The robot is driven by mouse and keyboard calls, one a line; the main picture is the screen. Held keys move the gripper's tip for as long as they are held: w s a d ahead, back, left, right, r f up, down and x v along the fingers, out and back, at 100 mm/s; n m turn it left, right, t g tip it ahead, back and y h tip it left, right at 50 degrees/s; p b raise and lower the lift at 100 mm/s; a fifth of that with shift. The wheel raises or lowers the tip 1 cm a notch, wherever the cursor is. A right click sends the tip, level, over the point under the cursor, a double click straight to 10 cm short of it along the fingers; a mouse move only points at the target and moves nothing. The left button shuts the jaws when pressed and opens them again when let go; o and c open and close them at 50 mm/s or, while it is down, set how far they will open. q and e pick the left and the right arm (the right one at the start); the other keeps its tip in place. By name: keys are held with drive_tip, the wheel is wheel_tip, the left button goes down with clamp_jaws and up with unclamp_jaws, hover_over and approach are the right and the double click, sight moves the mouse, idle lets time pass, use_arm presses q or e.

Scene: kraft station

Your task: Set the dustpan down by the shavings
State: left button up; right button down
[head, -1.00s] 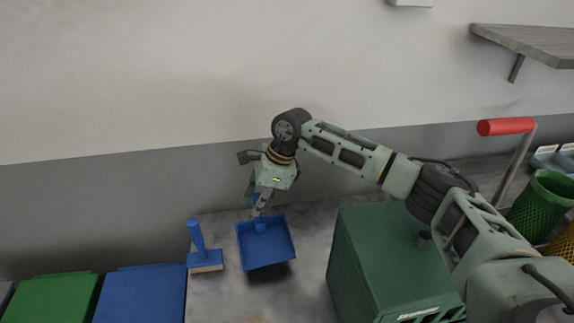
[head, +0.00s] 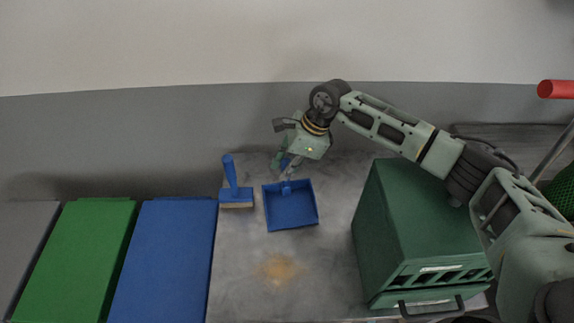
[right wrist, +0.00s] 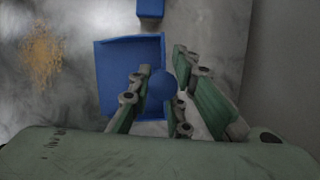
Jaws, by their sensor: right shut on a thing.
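The blue dustpan (head: 291,208) is over the grey worktop, with its open pan toward the front. My right gripper (head: 289,172) is shut on its handle at the back; the handle (right wrist: 161,85) shows between the fingers (right wrist: 162,92) in the right wrist view. I cannot tell whether the pan touches the worktop. The shavings (head: 279,269) are a tan patch on the worktop in front of the dustpan, apart from it. They also show at the left of the right wrist view (right wrist: 41,55). My left gripper is out of view.
A blue hand brush (head: 235,187) stands just left of the dustpan. A green machine box (head: 420,228) stands to the right. Blue (head: 165,260) and green (head: 80,260) lids lie at the left. The worktop around the shavings is clear.

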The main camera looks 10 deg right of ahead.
drive_tip(key=shift+f+b, duration=0.25)
drive_tip(key=shift+b, duration=0.2)
idle(0.5)
drive_tip(key=c, duration=1.6)
unclamp_jaws()
drive_tip(key=shift+o, duration=0.2)
drive_tip(key=v, duration=1.2)
